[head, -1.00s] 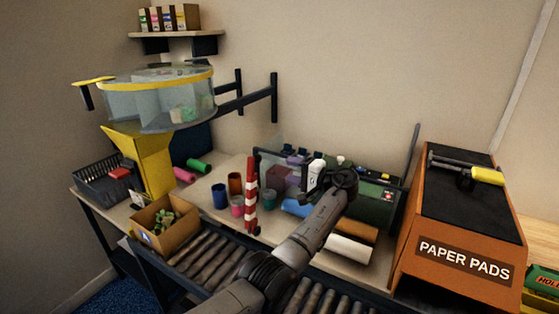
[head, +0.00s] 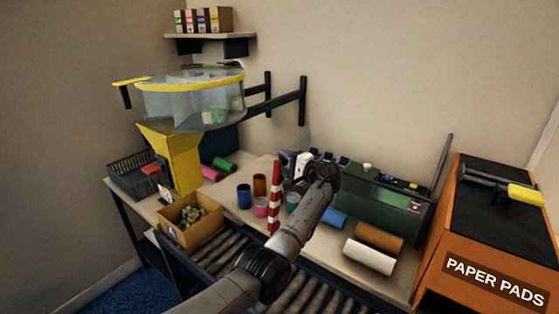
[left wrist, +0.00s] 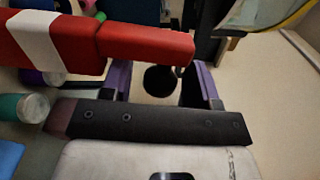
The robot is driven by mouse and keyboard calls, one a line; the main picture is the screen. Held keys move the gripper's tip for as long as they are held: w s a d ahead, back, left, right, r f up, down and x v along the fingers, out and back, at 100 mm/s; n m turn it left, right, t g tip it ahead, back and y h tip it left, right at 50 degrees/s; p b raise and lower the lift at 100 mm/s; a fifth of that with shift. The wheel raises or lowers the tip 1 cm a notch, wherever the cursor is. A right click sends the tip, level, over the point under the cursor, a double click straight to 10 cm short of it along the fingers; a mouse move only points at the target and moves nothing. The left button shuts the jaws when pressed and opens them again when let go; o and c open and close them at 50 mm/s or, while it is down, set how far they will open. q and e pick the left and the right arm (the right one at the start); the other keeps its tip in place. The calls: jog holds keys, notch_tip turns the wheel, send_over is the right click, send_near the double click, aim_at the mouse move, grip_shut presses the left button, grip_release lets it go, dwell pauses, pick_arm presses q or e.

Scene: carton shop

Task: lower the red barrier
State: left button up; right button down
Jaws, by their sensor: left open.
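The red barrier (head: 275,196) is a pole with red and white bands, standing upright by the roller conveyor in the head view. In the left wrist view the barrier's red end (left wrist: 145,45) crosses the upper left and ends between the finger lines. The pole's foot is partly hard to make out. My right gripper is not in view.
The conveyor rollers (head: 222,255) run in front of the pole. Paper rolls (head: 369,256) lie to the right. A yellow-rimmed clear drum (head: 190,100) stands back left.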

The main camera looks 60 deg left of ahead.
pick_arm(q)
jog(key=shift+x, duration=0.85)
grip_shut()
